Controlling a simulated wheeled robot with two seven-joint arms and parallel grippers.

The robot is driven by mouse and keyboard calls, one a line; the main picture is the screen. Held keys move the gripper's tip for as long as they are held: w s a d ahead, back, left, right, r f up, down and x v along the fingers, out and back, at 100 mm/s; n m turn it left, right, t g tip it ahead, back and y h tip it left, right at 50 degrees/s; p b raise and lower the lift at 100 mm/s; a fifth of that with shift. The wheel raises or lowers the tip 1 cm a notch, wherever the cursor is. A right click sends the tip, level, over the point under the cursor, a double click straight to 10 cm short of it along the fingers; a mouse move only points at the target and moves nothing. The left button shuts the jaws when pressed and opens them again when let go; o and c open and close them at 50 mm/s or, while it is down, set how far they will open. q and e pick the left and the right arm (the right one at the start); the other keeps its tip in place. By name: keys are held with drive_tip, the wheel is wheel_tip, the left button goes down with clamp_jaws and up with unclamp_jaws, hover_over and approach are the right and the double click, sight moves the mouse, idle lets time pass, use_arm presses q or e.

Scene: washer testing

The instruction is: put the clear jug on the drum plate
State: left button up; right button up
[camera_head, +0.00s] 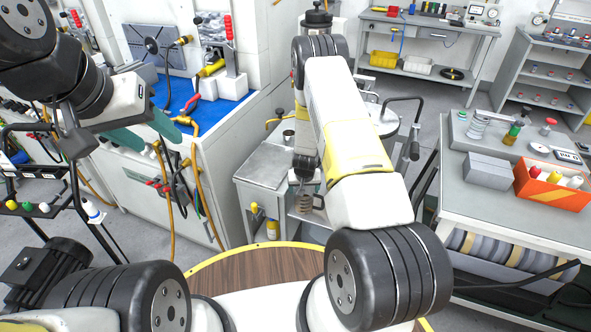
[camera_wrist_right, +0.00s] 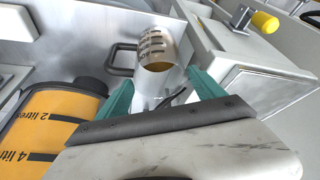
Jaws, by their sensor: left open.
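In the right wrist view, a clear jug (camera_wrist_right: 156,48) with dark marks and a dark handle on its left stands ahead of my right gripper (camera_wrist_right: 160,76). Its lower part looks yellow. The gripper's two green fingers are spread wide, one to each side of the jug's near end; I see no contact. My left gripper (camera_head: 158,126) is open and empty, in front of the white cabinet with the blue top. I cannot tell for certain which surface is the drum plate.
A large orange container (camera_wrist_right: 45,125) marked in litres lies close at the left of the right wrist view. A grey box with a yellow knob (camera_wrist_right: 265,22) is at its right. In the head view, a grey cart (camera_head: 262,168) stands centre, and a workbench (camera_head: 500,205) stands right.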

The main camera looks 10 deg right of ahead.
drive_tip(key=s+a+r+y, duration=0.15)
drive_tip(key=s+r, duration=0.25)
drive_tip(key=r, duration=0.9)
drive_tip(key=s+a+r+t+y, duration=0.15)
drive_tip(key=s+r, duration=0.25)
drive_tip(key=r, duration=0.9)
drive_tip(key=s+a+r, duration=0.3)
drive_tip(key=s+r, duration=0.1)
drive_tip(key=r, duration=0.9)
drive_tip(key=s+r, duration=0.4)
drive_tip(key=s, duration=0.2)
drive_tip(key=s+r+n, duration=0.1)
drive_tip(key=s+r, duration=0.3)
drive_tip(key=s, duration=0.3)
drive_tip(key=s+d+r+n, duration=0.1)
drive_tip(key=s+r, duration=0.2)
drive_tip(key=s, duration=0.4)
drive_tip(key=shift+s+r, duration=0.25)
drive_tip(key=shift+r, duration=0.15)
